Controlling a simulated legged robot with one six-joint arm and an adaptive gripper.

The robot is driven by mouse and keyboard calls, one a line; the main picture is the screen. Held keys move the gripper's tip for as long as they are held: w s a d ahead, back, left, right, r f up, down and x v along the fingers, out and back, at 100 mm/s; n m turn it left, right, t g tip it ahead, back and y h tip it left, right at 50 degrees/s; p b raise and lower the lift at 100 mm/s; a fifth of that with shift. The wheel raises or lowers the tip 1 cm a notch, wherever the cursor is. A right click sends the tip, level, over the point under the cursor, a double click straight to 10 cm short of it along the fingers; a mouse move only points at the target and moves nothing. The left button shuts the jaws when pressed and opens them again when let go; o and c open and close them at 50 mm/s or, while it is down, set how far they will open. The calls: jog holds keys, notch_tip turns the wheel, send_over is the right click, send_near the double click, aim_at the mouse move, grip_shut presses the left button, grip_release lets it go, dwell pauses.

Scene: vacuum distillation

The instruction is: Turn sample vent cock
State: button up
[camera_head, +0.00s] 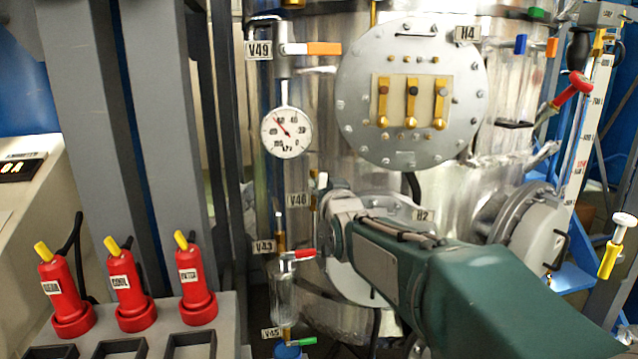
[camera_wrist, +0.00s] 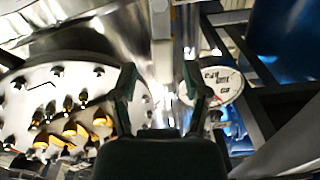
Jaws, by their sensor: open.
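Several labelled valves stand on the glass and metal line left of the vessel; none carries a readable "sample vent" label. V49 (camera_head: 322,48) has an orange handle pointing right. V43 (camera_head: 303,254) has a red handle pointing right, above a small glass vessel (camera_head: 284,300). V45 (camera_head: 306,341) has a green handle at the bottom. Contact cannot be told.
A round pressure gauge (camera_head: 286,132) stands on the line. A bolted flange (camera_head: 412,150) with yellow levers is close on the right.

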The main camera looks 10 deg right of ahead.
jog(key=shift+w+a, duration=0.25)
jog(key=shift+w, duration=0.9)
grip_shut()
jog(key=shift+d, duration=0.1)
